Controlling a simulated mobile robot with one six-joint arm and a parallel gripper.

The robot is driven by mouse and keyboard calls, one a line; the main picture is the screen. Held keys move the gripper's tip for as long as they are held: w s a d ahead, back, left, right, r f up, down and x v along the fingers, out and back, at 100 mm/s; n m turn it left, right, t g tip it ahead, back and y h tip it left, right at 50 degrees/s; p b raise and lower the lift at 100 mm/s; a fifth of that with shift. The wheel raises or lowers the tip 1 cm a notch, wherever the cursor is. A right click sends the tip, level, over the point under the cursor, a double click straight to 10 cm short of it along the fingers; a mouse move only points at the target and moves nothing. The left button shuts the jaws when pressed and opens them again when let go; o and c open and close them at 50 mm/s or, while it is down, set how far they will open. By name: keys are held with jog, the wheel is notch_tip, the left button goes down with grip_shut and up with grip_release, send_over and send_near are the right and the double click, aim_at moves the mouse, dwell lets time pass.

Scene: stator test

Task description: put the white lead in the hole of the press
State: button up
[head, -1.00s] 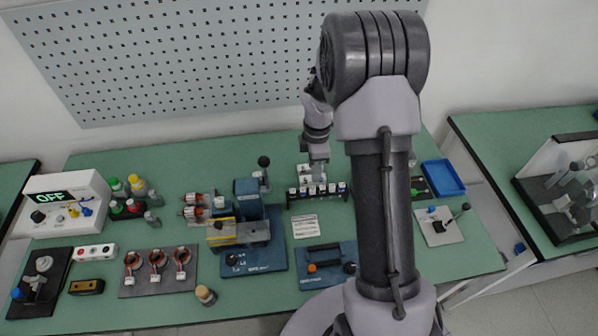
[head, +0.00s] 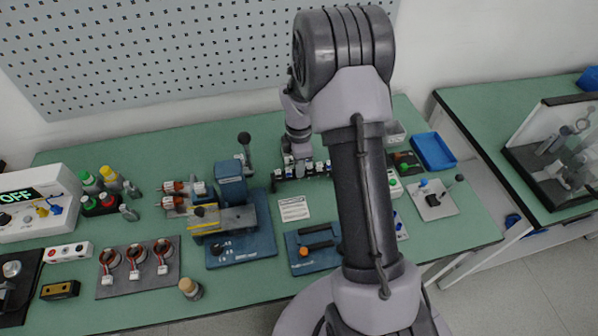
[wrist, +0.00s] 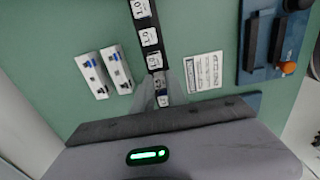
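My gripper (wrist: 163,90) points down at a dark rack (wrist: 153,52) of small blocks with white labels. Its two grey fingers stand on either side of one labelled block (wrist: 162,99). I cannot tell whether they touch or grip it. In the head view my gripper (head: 299,152) is over the same rack (head: 324,172), partly hidden by my arm. A blue press-like machine (head: 233,192) with a black-knobbed lever stands left of the rack. Its hole cannot be made out. Which thing is the white lead is not clear; the labels are too small to read.
A tray with three copper coils (head: 111,289) lies front left. A white OFF-display box (head: 50,187) is far left. A blue fixture (head: 291,238) and white card (head: 294,209) lie right of the machine. A blue tray (head: 446,154) is back right.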

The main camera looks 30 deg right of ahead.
grip_shut()
jog(key=shift+r+p, duration=2.4)
jog(key=shift+r, duration=0.55)
